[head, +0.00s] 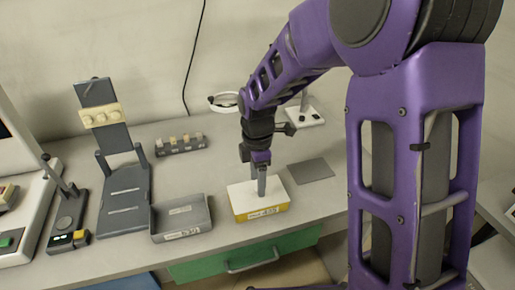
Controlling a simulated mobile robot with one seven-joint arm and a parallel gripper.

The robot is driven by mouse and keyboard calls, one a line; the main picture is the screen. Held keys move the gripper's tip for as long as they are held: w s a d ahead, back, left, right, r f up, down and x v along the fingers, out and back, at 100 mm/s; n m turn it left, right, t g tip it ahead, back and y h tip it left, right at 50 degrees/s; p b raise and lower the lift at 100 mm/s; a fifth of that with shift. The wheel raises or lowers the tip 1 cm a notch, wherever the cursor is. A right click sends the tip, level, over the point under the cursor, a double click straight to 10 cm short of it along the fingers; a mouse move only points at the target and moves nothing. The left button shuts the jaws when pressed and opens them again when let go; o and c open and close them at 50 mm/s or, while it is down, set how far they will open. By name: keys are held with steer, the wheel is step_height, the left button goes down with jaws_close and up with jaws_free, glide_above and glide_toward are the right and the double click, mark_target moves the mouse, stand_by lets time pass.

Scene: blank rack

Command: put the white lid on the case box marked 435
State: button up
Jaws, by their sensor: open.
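A yellow box (262,213) with a label on its front sits near the front edge of the bench. A flat white piece (239,194), which looks like the lid, covers its top; whether it is fully seated I cannot tell. An open grey box (181,231), also with a label, stands just to its left, without a lid. Both labels are too small to read, so I cannot tell which is 435. My gripper (261,190) points down over the middle of the white piece and is open. Contact between its fingers and the white piece is unclear.
A grey stand (124,190) and a small dark device (68,220) stand at left. A rack of small parts (181,144) is behind the grey box. A dark flat plate (310,170) lies right of the gripper. A ring-shaped magnifier (224,101) stands at the back.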

step_height(320, 180, up, 15)
steer(key=p, duration=0.2)
steer(key=shift+r, duration=0.15)
